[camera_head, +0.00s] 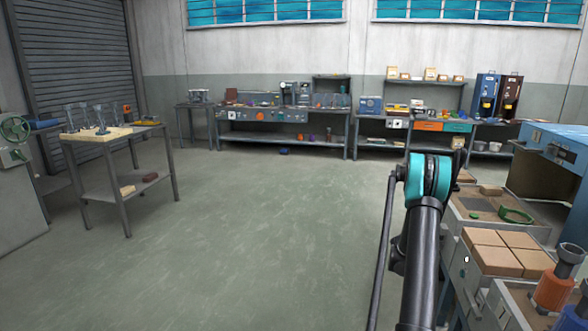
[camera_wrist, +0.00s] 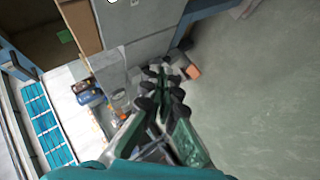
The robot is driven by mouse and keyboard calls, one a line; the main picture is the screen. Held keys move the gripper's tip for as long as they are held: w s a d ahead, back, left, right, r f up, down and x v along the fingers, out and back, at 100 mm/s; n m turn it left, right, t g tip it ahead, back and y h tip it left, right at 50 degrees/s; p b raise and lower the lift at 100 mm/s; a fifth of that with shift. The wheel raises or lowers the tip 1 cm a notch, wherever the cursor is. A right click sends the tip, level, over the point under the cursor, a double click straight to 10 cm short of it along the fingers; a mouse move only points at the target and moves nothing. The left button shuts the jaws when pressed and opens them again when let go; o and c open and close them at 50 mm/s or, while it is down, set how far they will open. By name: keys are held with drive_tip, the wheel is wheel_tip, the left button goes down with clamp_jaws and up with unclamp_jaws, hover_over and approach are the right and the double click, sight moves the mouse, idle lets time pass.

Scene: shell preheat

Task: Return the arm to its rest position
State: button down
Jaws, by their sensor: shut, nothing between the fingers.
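My arm (camera_head: 422,245) rises from the bottom of the head view, with a teal joint at its top. It stands to the left of the right-hand workbench. My gripper (camera_wrist: 163,85) shows in the middle of the wrist view, its dark fingertips close together. It is shut and holds nothing. The wrist view is tilted. In the head view I cannot make out the fingers clearly behind the teal joint.
A workbench with tan blocks (camera_head: 485,255) and a green ring (camera_head: 516,216) runs close along the right. A cart (camera_head: 122,190) with glassware stands left. Loaded benches (camera_head: 285,140) line the back wall. The middle floor (camera_head: 270,230) is clear.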

drive_tip(key=s+a+r+y, duration=0.2)
drive_tip(key=s+a+r, duration=0.55)
drive_tip(key=a, duration=0.35)
drive_tip(key=s+a+r+y, duration=0.3)
drive_tip(key=s+a+r, duration=0.4)
drive_tip(key=a, duration=0.4)
drive_tip(key=s+a+y, duration=0.2)
drive_tip(key=s+a, duration=0.7)
drive_tip(key=s, duration=0.4)
drive_tip(key=s+a+g+y, duration=0.1)
drive_tip(key=s+a+y, duration=0.1)
drive_tip(key=s+a, duration=0.7)
drive_tip(key=s, duration=0.4)
drive_tip(key=shift+m+g+y, duration=0.3)
drive_tip(key=shift+m+y, duration=0.1)
drive_tip(key=shift+w+a+f, duration=0.1)
idle(2.7)
